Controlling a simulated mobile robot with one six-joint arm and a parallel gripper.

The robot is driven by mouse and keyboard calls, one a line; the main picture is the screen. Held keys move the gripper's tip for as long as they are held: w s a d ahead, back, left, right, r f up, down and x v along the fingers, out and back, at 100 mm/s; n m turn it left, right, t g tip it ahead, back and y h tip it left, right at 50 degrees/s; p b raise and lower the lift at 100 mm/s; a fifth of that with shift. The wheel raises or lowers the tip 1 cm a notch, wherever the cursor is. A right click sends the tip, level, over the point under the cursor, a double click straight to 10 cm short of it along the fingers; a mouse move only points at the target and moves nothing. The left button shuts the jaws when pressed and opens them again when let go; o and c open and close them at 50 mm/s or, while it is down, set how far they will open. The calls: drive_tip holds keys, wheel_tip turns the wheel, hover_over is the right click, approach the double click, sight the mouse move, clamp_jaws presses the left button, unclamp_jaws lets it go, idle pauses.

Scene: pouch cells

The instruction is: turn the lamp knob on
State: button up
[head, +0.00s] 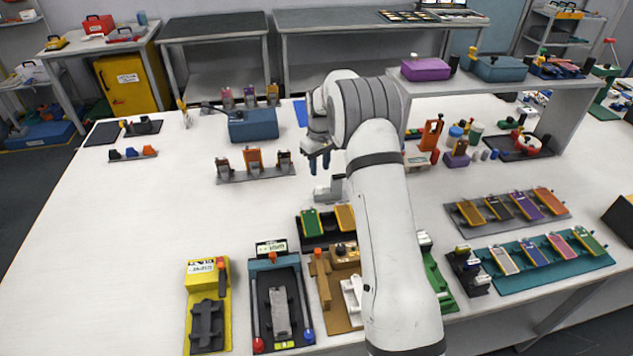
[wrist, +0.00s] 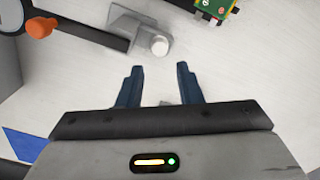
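My gripper (head: 319,160) hangs above the white table near its middle. In the wrist view its two dark blue fingers (wrist: 160,70) are apart, with nothing held between them. A small grey block with a round whitish knob (wrist: 160,46) stands beyond the fingertips, apart from them. The grey block (head: 329,191) also shows in the head view, just below my gripper. I cannot tell for sure whether this is the lamp knob, and no lit lamp is clear. An orange knob (wrist: 39,27) on a dark bar is at the wrist view's upper left.
A blue box (head: 253,124) and a rack of clamps (head: 255,173) stand left of my gripper. Coloured fixtures, including a yellow one (head: 208,300), line the front edge. A raised shelf (head: 480,88) is at the right. The table's left side is mostly clear.

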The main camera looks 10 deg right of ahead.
sight(320, 186)
wheel_tip(320, 186, down, 8)
drive_tip(key=shift+p, duration=0.85)
